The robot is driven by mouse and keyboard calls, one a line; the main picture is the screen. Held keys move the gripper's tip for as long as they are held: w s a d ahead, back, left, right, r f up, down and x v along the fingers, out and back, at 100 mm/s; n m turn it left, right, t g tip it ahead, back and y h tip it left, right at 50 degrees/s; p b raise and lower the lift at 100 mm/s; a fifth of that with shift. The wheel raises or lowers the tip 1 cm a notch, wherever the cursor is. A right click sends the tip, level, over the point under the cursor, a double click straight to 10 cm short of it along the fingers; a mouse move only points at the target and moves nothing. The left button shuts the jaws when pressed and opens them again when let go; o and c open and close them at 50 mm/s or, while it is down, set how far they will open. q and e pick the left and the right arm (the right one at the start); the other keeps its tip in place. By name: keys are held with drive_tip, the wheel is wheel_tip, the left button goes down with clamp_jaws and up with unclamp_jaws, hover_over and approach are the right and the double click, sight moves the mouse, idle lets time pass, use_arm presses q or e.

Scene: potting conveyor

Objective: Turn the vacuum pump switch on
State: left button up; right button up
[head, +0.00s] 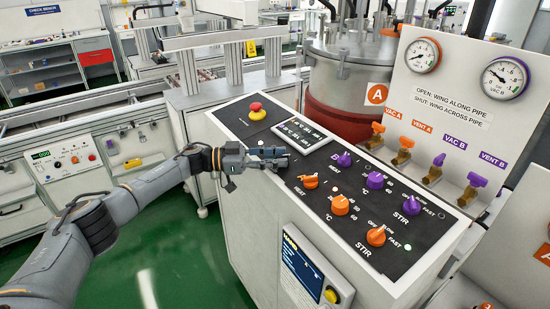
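The control console (229,122) stands in the middle with a black sloping top. My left gripper (284,158) is over the top's left part, near the display and left of the heat knobs. Whether its fingers are open or shut is unclear, and it hides part of the panel. I cannot make out a label reading vacuum pump on any switch. The upright panel has two vacuum gauges (423,54) (504,78). My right gripper is not in view.
A red emergency button (256,107) and a small display (299,133) lie near the gripper. Purple knobs (375,180) and orange knobs (341,204) stick up to the right. Valve handles (403,152) line the panel. A steel vessel (345,75) stands behind. Green floor is clear left.

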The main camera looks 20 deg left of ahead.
use_arm(q)
drive_tip(key=o, duration=0.3)
drive_tip(key=shift+d, duration=0.1)
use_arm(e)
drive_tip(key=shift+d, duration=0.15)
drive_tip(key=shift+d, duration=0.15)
use_arm(q)
drive_tip(key=v, duration=1.2)
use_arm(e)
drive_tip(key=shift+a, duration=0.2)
